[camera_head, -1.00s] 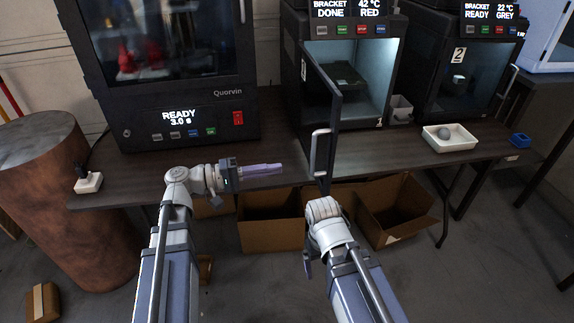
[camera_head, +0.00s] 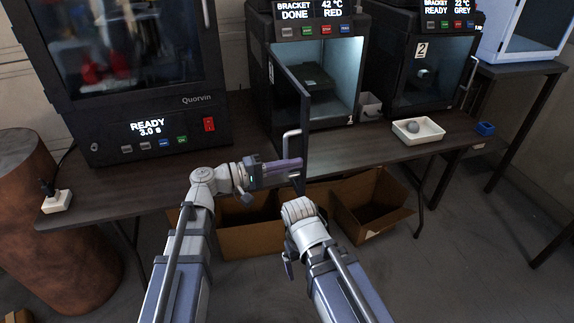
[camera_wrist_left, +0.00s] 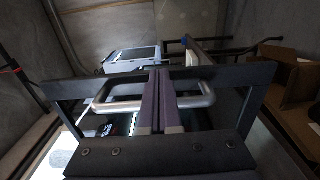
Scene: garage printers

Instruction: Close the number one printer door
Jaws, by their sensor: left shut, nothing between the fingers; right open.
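The number one printer (camera_head: 357,75) is the middle one in the head view; its screen reads "DONE" and "RED". Its dark door (camera_head: 288,105) stands open toward me, hinged on the left side, with the lit chamber behind it. The door's metal handle (camera_head: 290,142) is near its lower free edge. My left gripper (camera_head: 300,162) is shut and empty, its purple fingers at the door's lower edge just below the handle. In the left wrist view the fingers (camera_wrist_left: 158,100) overlap the handle (camera_wrist_left: 198,98); contact is unclear. My right gripper (camera_head: 290,266) hangs open below the table edge, partly hidden by its wrist.
A big Quorvin printer (camera_head: 150,110) stands at left and the number two printer (camera_head: 420,60) at right. A white tray (camera_head: 430,135) with a grey ball is on the table. Open cardboard boxes (camera_head: 375,210) stand under the table's front edge.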

